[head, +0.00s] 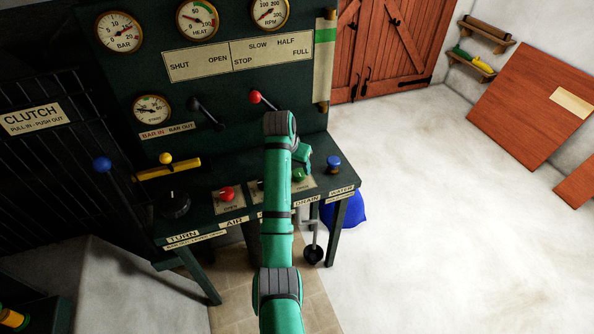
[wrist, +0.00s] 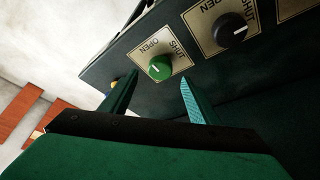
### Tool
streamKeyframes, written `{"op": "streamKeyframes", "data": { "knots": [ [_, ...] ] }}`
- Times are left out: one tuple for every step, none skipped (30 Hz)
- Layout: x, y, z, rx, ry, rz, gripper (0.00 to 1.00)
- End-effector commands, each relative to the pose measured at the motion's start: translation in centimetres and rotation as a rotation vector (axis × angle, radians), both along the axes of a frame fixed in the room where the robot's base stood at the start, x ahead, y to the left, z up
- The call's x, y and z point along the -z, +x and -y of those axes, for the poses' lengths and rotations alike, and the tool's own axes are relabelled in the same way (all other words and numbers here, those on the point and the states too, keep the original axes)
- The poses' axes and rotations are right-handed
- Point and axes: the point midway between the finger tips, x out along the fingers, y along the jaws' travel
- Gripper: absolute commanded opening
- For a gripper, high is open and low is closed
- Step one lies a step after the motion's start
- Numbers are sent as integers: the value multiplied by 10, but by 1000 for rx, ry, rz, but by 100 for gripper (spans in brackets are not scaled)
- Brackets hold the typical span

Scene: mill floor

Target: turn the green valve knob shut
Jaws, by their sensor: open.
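The green valve knob (wrist: 159,68) sits on a pale plate marked OPEN and SHUT, upside down in the wrist view. Its pale mark lies on the side of the word OPEN, though its exact angle is hard to read. In the head view the green knob (head: 299,175) shows beside my arm above the DRAIN label. My gripper (wrist: 158,83) is open and empty. Its two fingers point at the panel, one to either side of the knob in the picture, with no contact visible. In the head view my arm hides part of the desk and the fingertips cannot be made out.
A black knob (wrist: 233,28) on its own plate is beside the green one. In the head view a red knob (head: 226,194) is to the left and a blue knob (head: 334,163) to the right. A red-tipped lever (head: 256,97) stands behind my arm. Open floor lies right.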

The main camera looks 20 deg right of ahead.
Motion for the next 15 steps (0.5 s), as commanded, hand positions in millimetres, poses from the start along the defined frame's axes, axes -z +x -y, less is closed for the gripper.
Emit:
{"op": "streamKeyframes", "data": {
  "knots": [
    [9, 2, 3, 0, 1, -3, 55],
    [13, 3, 4, 0, 1, -3, 55],
    [19, 5, 6, 0, 1, -2, 55],
    [23, 6, 7, 0, 1, -1, 55],
    [27, 8, 7, 0, 1, -1, 55],
    [31, 9, 8, 0, 1, -1, 55],
    [33, 11, 9, 0, 1, 0, 55],
    [36, 11, 9, -1, 1, 0, 55],
    [39, 13, 9, -2, 1, -1, 55],
    [41, 13, 9, -2, 1, -1, 55],
    [42, 14, 10, -3, 1, 1, 55],
    [44, 14, 10, -3, 0, 1, 55],
    [45, 15, 10, -3, 0, 1, 55],
    [45, 15, 11, -3, 1, 1, 55],
    [46, 15, 11, -3, 1, 1, 55]
  ]
}}
